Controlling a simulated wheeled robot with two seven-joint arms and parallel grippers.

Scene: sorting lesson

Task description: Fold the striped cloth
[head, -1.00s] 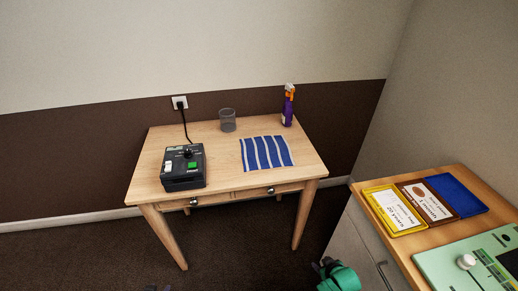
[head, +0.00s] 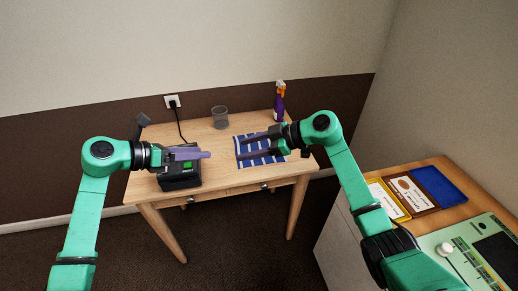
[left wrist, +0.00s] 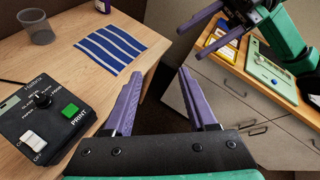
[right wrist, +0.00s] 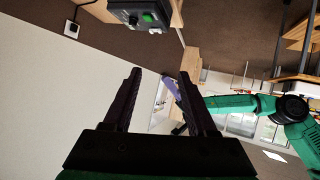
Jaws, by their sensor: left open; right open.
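The blue-and-white striped cloth (head: 244,158) lies flat on the wooden table, partly hidden in the head view by my right gripper. It shows whole in the left wrist view (left wrist: 109,48). My right gripper (head: 243,146) is open, its two fingers pointing left above the cloth. Its own wrist view does not show the cloth. My left gripper (head: 209,154) is open and empty, above the black label printer (head: 180,176) and left of the cloth; its open fingers also show in the left wrist view (left wrist: 160,88).
The printer's cord runs to a wall socket (head: 172,101). A side cabinet at right holds trays (head: 436,187) and a green panel (head: 449,240).

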